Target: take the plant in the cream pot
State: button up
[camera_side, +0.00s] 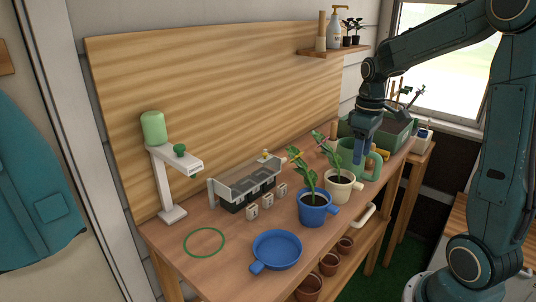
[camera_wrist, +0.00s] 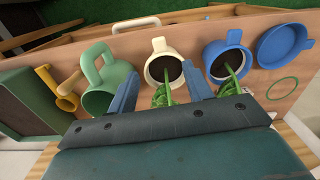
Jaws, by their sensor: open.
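The cream pot (camera_side: 340,190) stands on the wooden bench between the blue pot and the green watering can, its handle to the right. Its leafy green plant (camera_side: 331,154) rises from dark soil. In the wrist view the cream pot (camera_wrist: 163,67) lies ahead between my two blue fingers, with the plant's leaves (camera_wrist: 160,97) partly hidden behind my gripper body. My gripper (camera_side: 361,150) is open and empty. In the side view it is above and right of the cream pot, in front of the watering can.
A blue pot with a similar plant (camera_side: 314,215) stands close left of the cream pot, and a green watering can (camera_side: 369,166) close right. A blue saucer (camera_side: 277,250) and green ring (camera_side: 204,242) lie further left. Behind is a wooden back panel (camera_side: 220,75).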

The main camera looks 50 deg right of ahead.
aim_at(356, 183)
jog(key=shift+f, duration=2.9)
jog(key=shift+f, duration=0.1)
jog(key=shift+a+f, duration=0.1)
jog(key=shift+f, duration=2.4)
jog(key=shift+c, duration=0.2)
jog(key=shift+w, duration=0.1)
grip_shut()
